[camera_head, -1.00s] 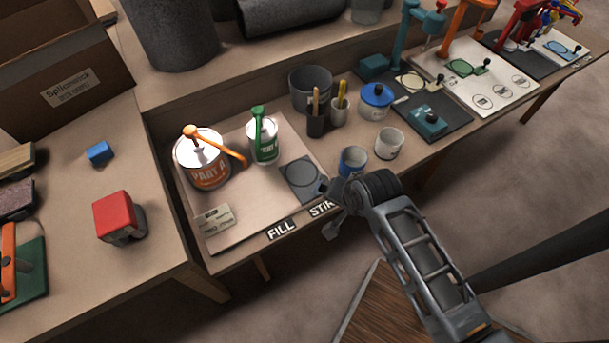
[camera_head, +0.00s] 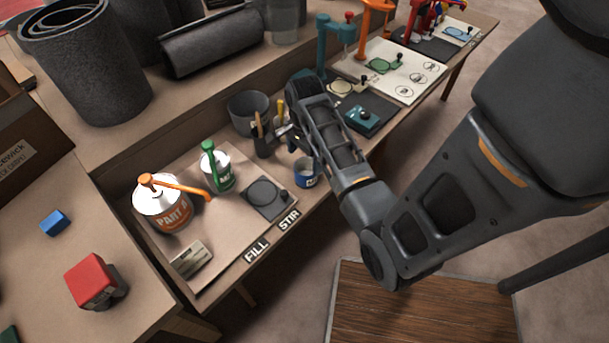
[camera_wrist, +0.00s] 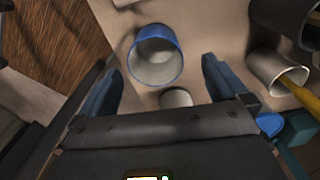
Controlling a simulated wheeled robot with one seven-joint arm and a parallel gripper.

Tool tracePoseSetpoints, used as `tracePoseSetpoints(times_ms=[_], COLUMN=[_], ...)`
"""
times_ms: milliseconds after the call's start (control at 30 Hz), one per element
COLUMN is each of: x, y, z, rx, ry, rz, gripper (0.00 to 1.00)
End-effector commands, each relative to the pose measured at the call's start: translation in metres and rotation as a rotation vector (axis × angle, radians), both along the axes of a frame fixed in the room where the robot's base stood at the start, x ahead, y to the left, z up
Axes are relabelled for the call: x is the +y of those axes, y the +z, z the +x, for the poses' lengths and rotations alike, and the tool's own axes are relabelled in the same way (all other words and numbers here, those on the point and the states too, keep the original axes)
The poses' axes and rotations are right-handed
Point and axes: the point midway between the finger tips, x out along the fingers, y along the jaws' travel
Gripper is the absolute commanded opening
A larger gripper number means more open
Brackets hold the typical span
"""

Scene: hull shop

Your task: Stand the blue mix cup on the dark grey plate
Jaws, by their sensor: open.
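The blue mix cup (camera_head: 306,173) stands upright on the bench right of the dark grey plate (camera_head: 264,199), partly hidden by my arm. The plate lies flat at the front right of a pale board, with a round mark and a small dark knob. My gripper (camera_head: 288,138) is above the bench just behind the cup, mostly hidden by my arm. In the wrist view my open gripper (camera_wrist: 157,80) has blue fingers either side of the line to the blue cup (camera_wrist: 156,57). The cup shows its empty inside, and neither finger appears to touch it.
A white cup (camera_wrist: 176,98) sits close under my gripper. A cup with a yellow-handled tool (camera_wrist: 272,70) stands at the right. The PART A can (camera_head: 163,208), a green-pump can (camera_head: 217,172) and a grey bucket (camera_head: 247,112) stand near the plate.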

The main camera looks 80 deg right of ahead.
Motion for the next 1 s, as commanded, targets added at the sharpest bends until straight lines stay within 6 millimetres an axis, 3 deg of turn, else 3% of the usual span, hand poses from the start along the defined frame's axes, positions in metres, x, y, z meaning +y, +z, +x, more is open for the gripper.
tracePoseSetpoints(times_ms=[600, 900, 1000], x=[0.004, 0.004, 0.004], y=[-0.071, -0.076, -0.076], z=[-0.005, -0.005, -0.005], rx=[0.001, 0.0, 0.0], ry=[-0.001, 0.001, 0.001], rz=[0.002, 0.0, 0.0], gripper=[1.0, 1.0, 0.92])
